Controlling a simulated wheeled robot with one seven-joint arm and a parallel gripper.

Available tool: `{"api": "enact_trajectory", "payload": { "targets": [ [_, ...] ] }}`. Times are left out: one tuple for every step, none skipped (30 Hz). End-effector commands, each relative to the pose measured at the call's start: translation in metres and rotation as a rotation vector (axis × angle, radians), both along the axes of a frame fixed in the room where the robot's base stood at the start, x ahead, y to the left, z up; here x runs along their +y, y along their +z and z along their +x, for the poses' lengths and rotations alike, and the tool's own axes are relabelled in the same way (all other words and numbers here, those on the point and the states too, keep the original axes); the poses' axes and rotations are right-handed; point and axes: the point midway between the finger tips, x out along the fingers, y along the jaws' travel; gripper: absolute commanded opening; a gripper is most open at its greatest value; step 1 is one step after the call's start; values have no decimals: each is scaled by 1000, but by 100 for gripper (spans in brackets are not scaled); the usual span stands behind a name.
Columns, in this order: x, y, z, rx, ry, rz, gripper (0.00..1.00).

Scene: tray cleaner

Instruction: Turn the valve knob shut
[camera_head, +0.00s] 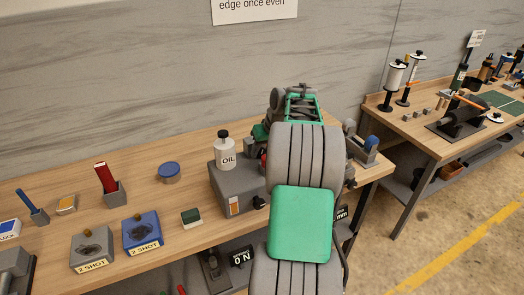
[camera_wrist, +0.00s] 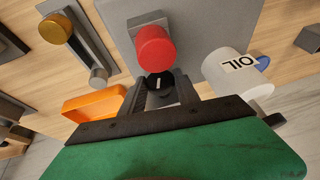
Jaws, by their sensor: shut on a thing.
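A small black knob with a white mark (camera_wrist: 160,83) sits between the fingertips of my gripper (camera_wrist: 161,92) in the wrist view. The jaws look closed on its sides. In the head view my arm hides the fingertips and the held knob. The grey housing (camera_head: 226,186) shows left of my arm, with a dark knob on its front (camera_head: 260,202).
A white oil bottle (camera_head: 226,155) stands close to my gripper and also shows in the wrist view (camera_wrist: 225,70). An orange part (camera_wrist: 92,103) lies near the other finger. Blue and grey blocks (camera_head: 141,231) (camera_head: 92,248) stand left on the bench; a second bench (camera_head: 420,120) is at right.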

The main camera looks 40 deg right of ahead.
Motion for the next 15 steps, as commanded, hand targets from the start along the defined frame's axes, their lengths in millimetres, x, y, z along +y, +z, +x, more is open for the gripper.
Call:
{"api": "enact_trajectory", "payload": {
  "targets": [
    [0, 0, 0, 0, 0, 0, 30],
    [0, 0, 0, 0, 0, 0, 28],
    [0, 0, 0, 0, 0, 0, 24],
    [0, 0, 0, 0, 0, 0, 22],
    [0, 0, 0, 0, 0, 0, 19],
    [0, 0, 0, 0, 0, 0, 16],
    [0, 0, 0, 0, 0, 0, 14],
    [0, 0, 0, 0, 0, 0, 11],
    [0, 0, 0, 0, 0, 0, 8],
    [0, 0, 0, 0, 0, 0, 5],
    [0, 0, 0, 0, 0, 0, 3],
    [0, 0, 0, 0, 0, 0, 0],
    [0, 0, 0, 0, 0, 0, 0],
    [0, 0, 0, 0, 0, 0, 0],
    [0, 0, 0, 0, 1, -1, 0]
  ]
}}
